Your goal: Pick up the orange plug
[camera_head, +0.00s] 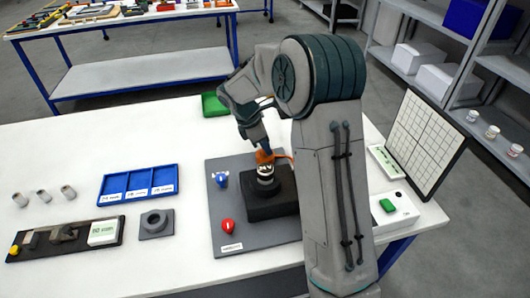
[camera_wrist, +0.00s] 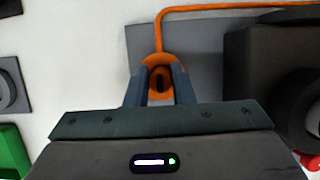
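The orange plug (camera_wrist: 158,72) is between the two fingers of my gripper (camera_wrist: 160,88) in the wrist view. It is rounded with a dark centre, and an orange cable (camera_wrist: 215,9) runs from it up and to the right. The fingers stand apart, one on each side of the plug; whether they press on it I cannot tell. In the head view, my gripper (camera_head: 262,148) points down, and the orange plug (camera_head: 264,157) shows at its tips, beside the black block (camera_head: 272,204) with a round metal-topped part. My arm hides some of the area behind.
The black block stands on a grey plate (camera_head: 238,240) with a blue-and-white knob (camera_head: 220,179) and a red knob (camera_head: 228,226). A blue tray (camera_head: 139,184), a grey ring block (camera_head: 155,224) and a green bin (camera_head: 214,104) are to the left. A white gridded panel (camera_head: 424,137) stands at right.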

